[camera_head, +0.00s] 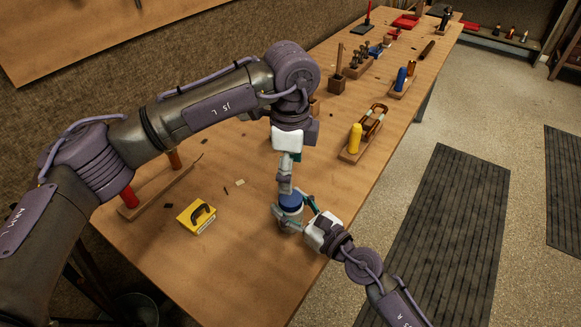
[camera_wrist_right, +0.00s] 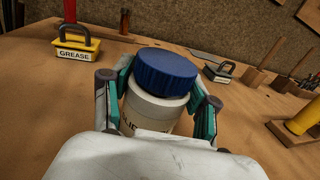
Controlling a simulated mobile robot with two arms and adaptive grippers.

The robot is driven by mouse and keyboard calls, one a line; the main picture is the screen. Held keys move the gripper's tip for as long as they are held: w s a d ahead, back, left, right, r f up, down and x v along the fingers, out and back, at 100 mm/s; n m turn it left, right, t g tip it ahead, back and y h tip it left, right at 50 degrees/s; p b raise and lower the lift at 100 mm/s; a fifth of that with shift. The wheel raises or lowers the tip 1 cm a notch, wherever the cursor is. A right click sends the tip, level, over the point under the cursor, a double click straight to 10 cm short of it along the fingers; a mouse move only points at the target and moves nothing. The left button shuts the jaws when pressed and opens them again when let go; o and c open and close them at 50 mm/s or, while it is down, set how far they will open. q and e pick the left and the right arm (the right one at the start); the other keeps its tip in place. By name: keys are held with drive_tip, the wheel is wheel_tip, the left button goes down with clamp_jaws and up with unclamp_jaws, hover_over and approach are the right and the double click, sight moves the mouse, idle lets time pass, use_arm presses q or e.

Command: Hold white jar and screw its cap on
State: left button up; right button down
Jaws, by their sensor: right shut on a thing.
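The white jar (camera_wrist_right: 150,112) stands between the fingers of my right gripper (camera_wrist_right: 158,108), which is shut on its sides. A ribbed blue cap (camera_wrist_right: 166,72) sits on top of the jar; how far it is threaded cannot be told. In the head view the blue cap (camera_head: 291,201) shows near the table's front edge, with my right gripper (camera_head: 296,217) around the jar below it. My left gripper (camera_head: 286,184) points down and overlaps the cap's far side in the head view. Its fingers are small there, and it does not show in the wrist view.
A yellow grease tin (camera_head: 196,217) with a dark handle stands left of the jar. A wooden rack with red and orange handles lies beyond it. A yellow bottle (camera_head: 355,138) stands in a wooden holder (camera_head: 352,156) at the right. Small dark bits lie on the otherwise clear table between.

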sight(290, 198)
idle(0.4)
use_arm(q)
drive_tip(key=shift+f, duration=4)
drive_tip(key=c, duration=1.3)
drive_tip(key=o, duration=1.3)
drive_tip(key=shift+c, duration=0.2)
drive_tip(key=shift+r, duration=0.1)
